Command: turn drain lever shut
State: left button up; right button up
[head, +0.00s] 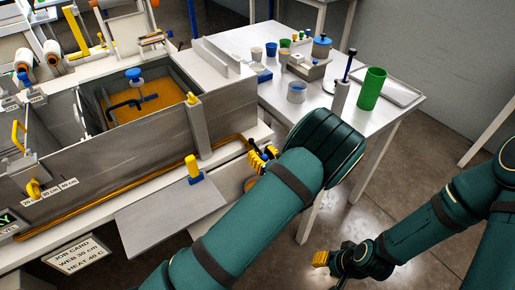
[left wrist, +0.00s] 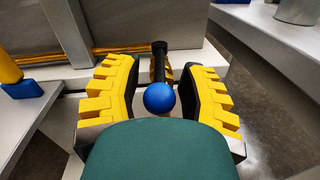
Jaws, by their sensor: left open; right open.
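A blue ball knob (left wrist: 158,98), which looks like the drain lever's end, sits between the yellow fingers of my left gripper (left wrist: 162,76) in the left wrist view. A dark bar with a black end (left wrist: 159,48) and brass-coloured parts shows behind it. The fingers stand apart on either side, with visible gaps to the knob. In the head view my left gripper (head: 262,158) is beside the bath's near right corner, and the lever there is hidden or too small to tell. My right gripper (head: 321,259) is open and empty, low over the floor.
The resin bath (head: 150,150) has grey walls and amber resin (head: 160,99). A yellow handle on a blue base (head: 193,169) stands left of my left gripper. A white table (head: 263,38) with cups and a green cylinder (head: 370,89) is at the back right. Floor is clear at right.

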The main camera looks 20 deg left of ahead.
pick_arm(q)
jog(key=shift+w+a, duration=0.15)
grip_shut()
dwell(0.4)
